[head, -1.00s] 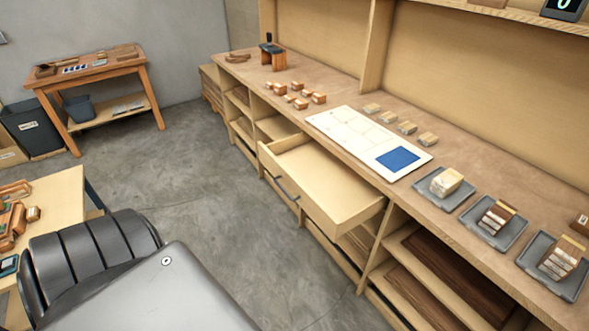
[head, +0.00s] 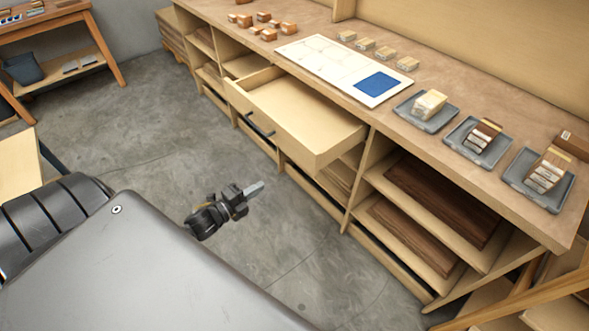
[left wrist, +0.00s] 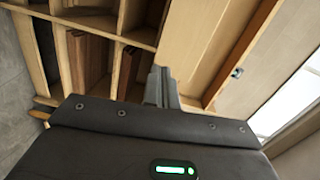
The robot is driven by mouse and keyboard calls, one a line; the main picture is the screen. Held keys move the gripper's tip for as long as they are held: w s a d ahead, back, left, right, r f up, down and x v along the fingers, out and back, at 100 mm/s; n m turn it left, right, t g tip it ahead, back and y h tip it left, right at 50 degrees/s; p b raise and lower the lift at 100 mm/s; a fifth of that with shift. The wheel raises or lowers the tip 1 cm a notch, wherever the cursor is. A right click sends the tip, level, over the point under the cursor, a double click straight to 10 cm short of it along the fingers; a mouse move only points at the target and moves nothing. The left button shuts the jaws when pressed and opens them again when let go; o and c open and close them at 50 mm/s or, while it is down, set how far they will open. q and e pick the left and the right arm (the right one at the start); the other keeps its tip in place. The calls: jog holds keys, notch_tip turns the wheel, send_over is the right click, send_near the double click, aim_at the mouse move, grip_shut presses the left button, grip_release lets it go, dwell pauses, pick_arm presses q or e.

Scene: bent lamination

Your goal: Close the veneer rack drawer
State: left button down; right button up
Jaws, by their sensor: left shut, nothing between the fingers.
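The veneer rack drawer (head: 285,118) is a pale wooden drawer pulled out from under the long bench, with a dark bar handle on its front. It is open and looks empty inside. My left gripper (head: 255,188) is shut and empty, in front of the drawer and below its front face, apart from it in the head view. In the left wrist view the shut fingers (left wrist: 161,88) point toward the rack's shelves, with a pale wooden panel to their right; I cannot tell whether that is the drawer. My right gripper is not in view.
The bench top (head: 330,88) carries a white board with a blue square, small wood blocks and grey trays (head: 427,110) of samples. Dark veneer sheets (head: 440,200) lie on open shelves to the right of the drawer. The grey floor (head: 150,150) before the rack is clear.

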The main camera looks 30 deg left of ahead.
pick_arm(q)
notch_tip(320, 180, up, 3)
jog(key=d+m+h, duration=0.1)
jog(key=m, duration=0.1)
jog(key=p, duration=0.2)
send_near(302, 157)
jog(key=shift+t, duration=0.3)
jog(key=x, duration=0.5)
jog(key=shift+w+f, duration=0.25)
jog(key=shift+w+d+f, duration=0.1)
jog(key=shift+w+d, duration=0.15)
jog(key=shift+w, duration=0.4)
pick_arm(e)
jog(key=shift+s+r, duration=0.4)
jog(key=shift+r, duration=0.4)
